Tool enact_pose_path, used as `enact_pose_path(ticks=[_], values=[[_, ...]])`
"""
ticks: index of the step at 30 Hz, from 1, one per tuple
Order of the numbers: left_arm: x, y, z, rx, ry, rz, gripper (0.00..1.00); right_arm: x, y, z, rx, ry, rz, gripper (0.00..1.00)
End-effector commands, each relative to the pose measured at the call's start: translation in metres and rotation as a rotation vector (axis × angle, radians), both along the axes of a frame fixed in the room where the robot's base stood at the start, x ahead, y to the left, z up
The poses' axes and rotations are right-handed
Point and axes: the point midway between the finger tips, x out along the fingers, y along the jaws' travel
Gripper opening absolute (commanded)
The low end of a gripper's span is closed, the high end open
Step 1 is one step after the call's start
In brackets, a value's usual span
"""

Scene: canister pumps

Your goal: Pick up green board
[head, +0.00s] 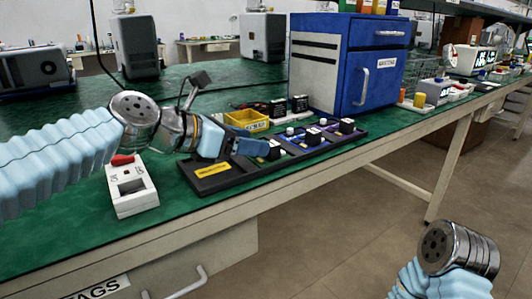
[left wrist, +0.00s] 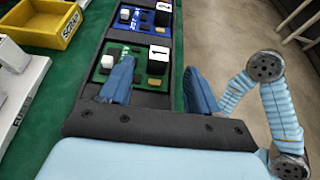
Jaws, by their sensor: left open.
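The green board (left wrist: 137,70) lies in the nearest filled part of a long black tray (head: 240,176). It carries a white cube, a tan block and a black block marked 1 (left wrist: 158,53). My left gripper (left wrist: 160,86) is open and empty. In the wrist view its left finger overlaps the board's near part, and its right finger is beyond the tray's right edge. I cannot tell whether it touches. In the head view the left gripper (head: 250,145) hides much of the board. My right arm shows at lower right, but its gripper is out of frame.
A blue board (left wrist: 134,18) lies just beyond in the tray. A yellow bin (head: 246,119) stands behind the tray, and a white device with a red part (head: 132,190) stands left. A blue cabinet (head: 340,65) stands behind. The table's front edge runs close to the tray.

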Motion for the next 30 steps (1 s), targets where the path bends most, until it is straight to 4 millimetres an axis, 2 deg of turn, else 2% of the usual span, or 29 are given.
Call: enact_pose_path(ticks=[13, 21, 30], values=[[0.031, -0.039, -0.024, 0.0, 0.0, -0.001, 0.62, 0.0, 0.001, -0.007, 0.002, 0.001, 0.002, 0.43], [0.033, -0.041, -0.025, 0.001, -0.001, -0.001, 0.62, 0.0, 0.001, -0.007, 0.002, 0.001, 0.002, 0.43], [0.033, -0.041, -0.025, 0.001, -0.001, 0.0, 0.16, 0.0, 0.001, -0.007, 0.002, 0.001, 0.002, 0.43]])
